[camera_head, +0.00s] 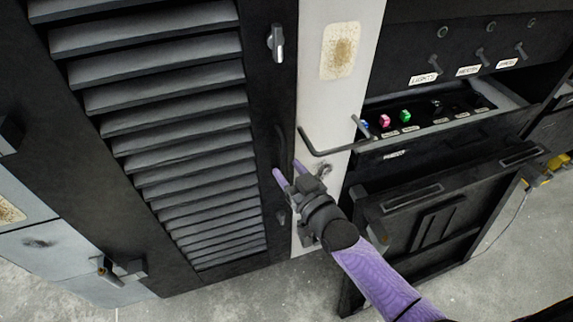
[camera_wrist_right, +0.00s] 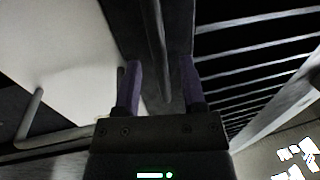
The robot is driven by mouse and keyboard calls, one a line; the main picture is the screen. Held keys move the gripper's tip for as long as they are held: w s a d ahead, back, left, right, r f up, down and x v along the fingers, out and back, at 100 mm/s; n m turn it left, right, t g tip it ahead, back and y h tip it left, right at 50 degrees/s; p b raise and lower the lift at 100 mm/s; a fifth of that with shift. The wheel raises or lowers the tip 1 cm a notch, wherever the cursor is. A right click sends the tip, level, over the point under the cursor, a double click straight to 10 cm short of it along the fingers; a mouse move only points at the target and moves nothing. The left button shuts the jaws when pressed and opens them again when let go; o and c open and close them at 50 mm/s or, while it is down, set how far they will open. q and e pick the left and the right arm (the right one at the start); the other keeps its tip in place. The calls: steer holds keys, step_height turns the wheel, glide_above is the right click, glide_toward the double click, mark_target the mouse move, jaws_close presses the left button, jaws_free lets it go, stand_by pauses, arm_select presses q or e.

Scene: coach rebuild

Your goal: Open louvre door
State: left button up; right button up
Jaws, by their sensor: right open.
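The louvre door (camera_head: 180,130) is a black panel with grey slats in the left half of the head view, and it looks shut. A dark bar handle (camera_head: 278,143) runs along its right edge, between an upper lever latch (camera_head: 276,43) and a lower latch (camera_head: 281,216). My right gripper (camera_head: 288,172) is open with its purple fingers at the lower part of the handle. In the right wrist view, the handle bar (camera_wrist_right: 155,45) runs toward the gap between the open fingers (camera_wrist_right: 160,82); I cannot tell whether they touch it. My left gripper is not in view.
A white post (camera_head: 312,60) stands right of the door. A thin dark rail (camera_head: 330,151) juts out beside my gripper, before an open drawer (camera_head: 440,115) with coloured items. A dark panel (camera_head: 440,225) stands below. Pale cabinet fronts (camera_head: 70,250) are at left. Floor shows in front.

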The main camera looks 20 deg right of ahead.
steer(key=shift+x, duration=1.3)
jaws_close()
stand_by(0.4)
